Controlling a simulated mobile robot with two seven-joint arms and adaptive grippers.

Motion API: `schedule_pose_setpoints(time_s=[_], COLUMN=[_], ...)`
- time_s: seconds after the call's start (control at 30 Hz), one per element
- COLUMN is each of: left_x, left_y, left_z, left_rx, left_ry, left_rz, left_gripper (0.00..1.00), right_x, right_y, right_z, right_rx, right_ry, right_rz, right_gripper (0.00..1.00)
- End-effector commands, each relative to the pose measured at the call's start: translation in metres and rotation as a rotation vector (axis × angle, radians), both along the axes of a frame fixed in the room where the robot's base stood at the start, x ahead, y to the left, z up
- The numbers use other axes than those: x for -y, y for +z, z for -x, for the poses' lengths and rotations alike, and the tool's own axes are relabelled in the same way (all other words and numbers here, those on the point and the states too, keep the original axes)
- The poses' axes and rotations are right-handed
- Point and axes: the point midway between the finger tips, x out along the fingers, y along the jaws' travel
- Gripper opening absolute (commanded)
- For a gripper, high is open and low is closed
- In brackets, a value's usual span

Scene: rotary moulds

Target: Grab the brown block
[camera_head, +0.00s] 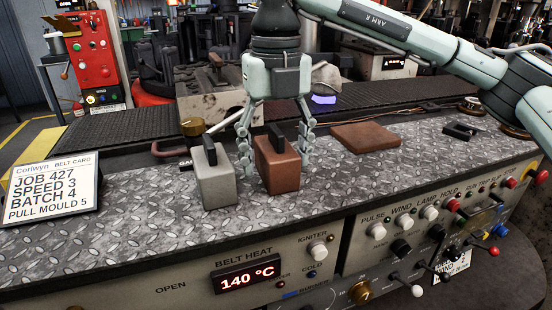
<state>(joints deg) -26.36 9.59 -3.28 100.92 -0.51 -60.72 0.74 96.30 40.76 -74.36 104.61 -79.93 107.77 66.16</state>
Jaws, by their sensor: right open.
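The brown block (280,167) stands upright on the diamond-plate top, with a black handle on its top. My right gripper (277,148) is open and points down over it, with one finger at the block's left and the other at its right. The fingers look apart from the block, though the exact depth is hard to tell. A grey block (216,182) of similar shape, also with a black handle, stands just left of the brown block, near the left finger. My left gripper is out of view.
A flat brown slab (366,138) lies on the plate to the right. A job card (50,187) stands at the left. Control knobs and levers (414,290) line the front panel. The plate's front left is clear.

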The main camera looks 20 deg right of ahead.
Motion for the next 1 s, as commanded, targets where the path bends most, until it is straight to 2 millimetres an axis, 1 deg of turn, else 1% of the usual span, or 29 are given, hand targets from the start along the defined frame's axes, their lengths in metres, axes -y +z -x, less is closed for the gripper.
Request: schedule_pose_setpoints(time_s=[0.1, 0.63, 0.67, 1.0], left_x=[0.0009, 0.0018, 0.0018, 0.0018], left_y=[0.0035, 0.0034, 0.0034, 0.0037], left_z=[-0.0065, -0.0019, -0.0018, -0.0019], left_rx=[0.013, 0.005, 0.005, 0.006], left_ry=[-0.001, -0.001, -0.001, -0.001], left_rz=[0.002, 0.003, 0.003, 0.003], left_gripper=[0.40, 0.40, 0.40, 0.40], right_x=[0.0001, 0.0000, 0.0000, -0.0002], right_y=[0.0001, 0.0005, 0.0006, 0.0026], right_z=[0.0000, 0.0000, 0.0000, -0.0004], right_rx=[0.000, 0.000, 0.000, 0.003], right_ry=[0.000, 0.000, 0.000, 0.000], right_rz=[0.000, 0.001, 0.001, -0.001], right_gripper=[0.67, 0.01, 0.00, 0.00])
